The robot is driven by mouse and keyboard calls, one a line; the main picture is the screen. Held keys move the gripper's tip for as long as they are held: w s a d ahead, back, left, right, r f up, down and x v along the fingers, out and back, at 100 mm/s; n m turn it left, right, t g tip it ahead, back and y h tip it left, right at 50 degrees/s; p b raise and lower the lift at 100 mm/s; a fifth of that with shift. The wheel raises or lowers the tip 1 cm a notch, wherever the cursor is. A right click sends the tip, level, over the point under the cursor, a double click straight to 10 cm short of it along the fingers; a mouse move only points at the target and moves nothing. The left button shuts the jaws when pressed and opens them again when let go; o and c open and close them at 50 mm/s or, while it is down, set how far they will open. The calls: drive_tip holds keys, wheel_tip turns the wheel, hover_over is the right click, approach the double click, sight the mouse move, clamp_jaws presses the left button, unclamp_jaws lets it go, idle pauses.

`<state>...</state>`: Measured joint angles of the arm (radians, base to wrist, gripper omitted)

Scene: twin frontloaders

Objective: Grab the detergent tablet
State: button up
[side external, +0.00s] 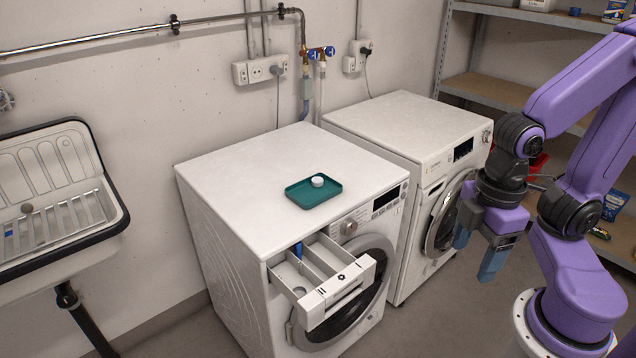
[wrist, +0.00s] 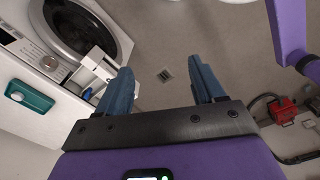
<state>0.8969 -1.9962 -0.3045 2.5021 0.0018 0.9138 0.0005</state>
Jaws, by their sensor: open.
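The detergent tablet (side external: 318,181) is a small white round piece. It sits on a teal tray (side external: 304,198) on top of the nearer washing machine. In the wrist view the tablet (wrist: 17,96) and the tray (wrist: 38,101) show at the left edge. My gripper (side external: 479,256) is open and empty. It hangs in the air to the right of the machines, well apart from the tablet.
The nearer washing machine (side external: 235,165) has its detergent drawer (side external: 340,292) pulled out, with a blue piece (side external: 298,251) inside. A second machine (side external: 400,120) stands behind it. A sink (side external: 60,190) is at left, shelves (side external: 490,90) at right. The air above the machine tops is clear.

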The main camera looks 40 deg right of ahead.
drive_tip(key=c, duration=0.4)
